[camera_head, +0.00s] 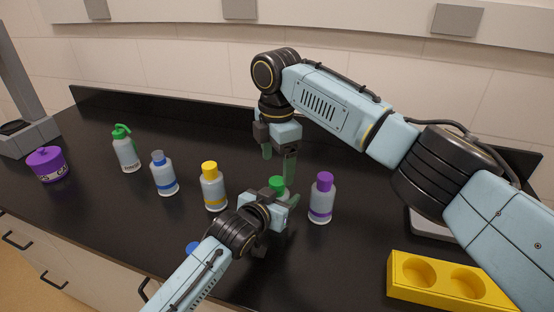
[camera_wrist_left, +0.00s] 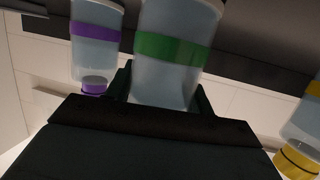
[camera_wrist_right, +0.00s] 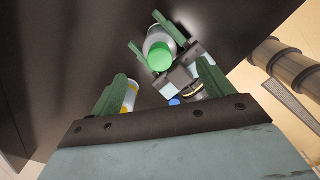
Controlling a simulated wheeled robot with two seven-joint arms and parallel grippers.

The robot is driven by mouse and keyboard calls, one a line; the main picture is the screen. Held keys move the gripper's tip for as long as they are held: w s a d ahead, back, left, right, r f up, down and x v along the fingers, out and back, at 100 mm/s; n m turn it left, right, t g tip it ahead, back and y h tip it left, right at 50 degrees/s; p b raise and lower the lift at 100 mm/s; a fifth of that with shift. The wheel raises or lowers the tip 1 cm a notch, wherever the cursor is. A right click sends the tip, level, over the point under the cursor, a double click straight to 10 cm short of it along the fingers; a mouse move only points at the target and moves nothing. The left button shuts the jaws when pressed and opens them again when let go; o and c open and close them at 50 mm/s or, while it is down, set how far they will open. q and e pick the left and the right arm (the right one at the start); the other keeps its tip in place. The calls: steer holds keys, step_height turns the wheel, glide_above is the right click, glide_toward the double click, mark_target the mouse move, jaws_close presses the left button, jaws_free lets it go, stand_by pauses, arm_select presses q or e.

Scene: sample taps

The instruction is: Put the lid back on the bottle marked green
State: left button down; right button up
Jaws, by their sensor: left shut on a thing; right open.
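The bottle marked green (camera_wrist_left: 168,48) has a green band and stands between the fingers of my left gripper (camera_head: 272,200), which is shut on its body. The green lid (camera_head: 277,182) sits at the bottle's top in the head view. It shows from above in the right wrist view (camera_wrist_right: 160,56), over the bottle's mouth; I cannot tell how firmly it is seated. My right gripper (camera_head: 278,162) is open and empty above the lid, fingers pointing down and apart from it. In the left wrist view the lid is hidden behind my gripper.
A purple-capped bottle (camera_head: 321,198) stands close on the right. A yellow-capped bottle (camera_head: 213,188), a blue-banded bottle (camera_head: 163,176) and a green-topped squeeze bottle (camera_head: 126,150) stand left. A small blue thing (camera_head: 193,247) lies near the front edge. A yellow holder (camera_head: 447,287) is at front right.

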steer(key=shift+r, duration=0.1)
step_height(320, 180, up, 12)
stand_by(0.5)
arm_select(q)
steer(key=shift+c, duration=2.4)
jaws_free()
steer(key=shift+s, duration=0.1)
steer(key=p+v, duration=0.1)
steer(key=v, duration=1.2)
steer(key=shift+p, duration=0.4)
arm_select(e)
steer(key=shift+r, duration=0.8)
arm_select(q)
steer(key=shift+a+r, duration=0.1)
